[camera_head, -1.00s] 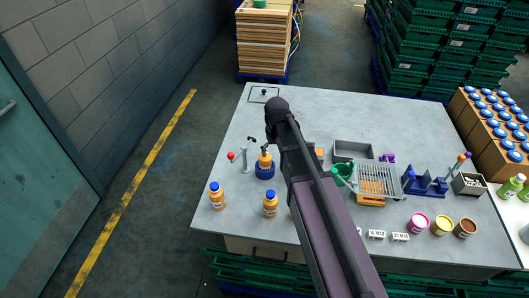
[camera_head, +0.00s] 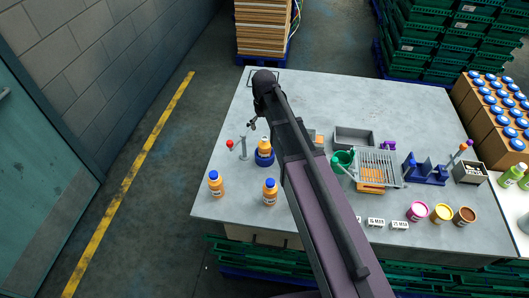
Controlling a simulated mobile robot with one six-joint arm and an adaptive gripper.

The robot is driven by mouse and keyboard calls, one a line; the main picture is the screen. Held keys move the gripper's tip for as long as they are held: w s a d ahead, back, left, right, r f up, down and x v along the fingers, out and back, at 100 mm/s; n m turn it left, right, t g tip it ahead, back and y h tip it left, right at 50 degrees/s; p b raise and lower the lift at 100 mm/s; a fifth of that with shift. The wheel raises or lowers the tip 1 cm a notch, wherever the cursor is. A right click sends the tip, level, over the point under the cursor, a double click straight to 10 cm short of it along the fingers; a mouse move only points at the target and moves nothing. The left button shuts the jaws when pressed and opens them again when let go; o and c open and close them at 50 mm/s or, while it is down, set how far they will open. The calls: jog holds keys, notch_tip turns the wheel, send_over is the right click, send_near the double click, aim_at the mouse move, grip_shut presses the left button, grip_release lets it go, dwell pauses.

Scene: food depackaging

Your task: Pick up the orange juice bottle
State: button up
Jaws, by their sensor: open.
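Three orange bottles are on the grey table. One with a blue cap (camera_head: 215,184) stands at the left front. Another with a blue cap (camera_head: 270,192) stands to its right. A third orange bottle (camera_head: 264,147) sits in a round blue holder (camera_head: 264,159) behind them; no blue cap shows on it. The labels are too small to read. My gripper (camera_head: 254,123) is small and dark in this view, partly hidden by my arm. It is open, above and slightly left of the bottle in the holder, apart from all three bottles.
A stand with a red knob (camera_head: 230,143) is just left of the holder. A green jug (camera_head: 342,160), wire rack (camera_head: 378,166), grey tray (camera_head: 354,138) and several jars (camera_head: 441,213) are to the right. The table's far left area is clear.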

aim_at(264, 141)
jog(key=shift+f+b, duration=3.8)
jog(key=shift+f, duration=0.25)
jog(key=shift+f, duration=0.1)
jog(key=shift+w+d+f+b, duration=0.15)
jog(key=shift+f+b, duration=2.35)
jog(key=shift+b, duration=0.1)
jog(key=c, duration=1.1)
